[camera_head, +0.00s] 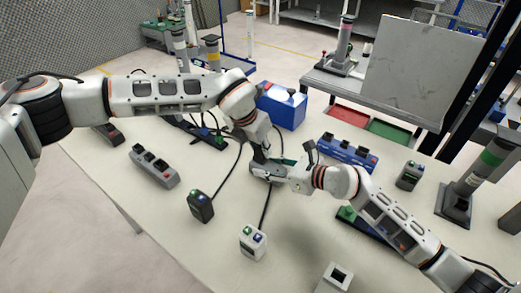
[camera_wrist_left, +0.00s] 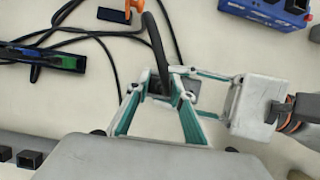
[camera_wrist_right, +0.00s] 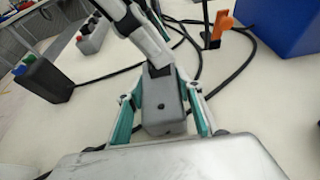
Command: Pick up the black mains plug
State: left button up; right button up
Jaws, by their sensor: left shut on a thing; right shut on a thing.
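My left gripper (camera_wrist_left: 160,105) and my right gripper (camera_wrist_right: 163,105) meet above the middle of the table, also seen in the head view. In the left wrist view a thick black cable (camera_wrist_left: 155,45) runs up from between my left gripper's fingers, and part of the dark body (camera_wrist_left: 211,95) shows between the right fingers.
A grey socket strip (camera_head: 153,167), a blue socket strip (camera_head: 347,152), a black switch box (camera_head: 200,206) and a white switch box (camera_head: 252,242) stand around the grippers. Behind are a blue box (camera_head: 282,108) and a red tray (camera_head: 347,117). Loose cables cross the table.

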pick_arm(q)
notch_tip(320, 180, up, 10)
dwell(0.5)
pick_arm(e)
jog(key=o, duration=1.3)
jog(key=shift+o, duration=0.2)
jog(key=shift+d, duration=0.1)
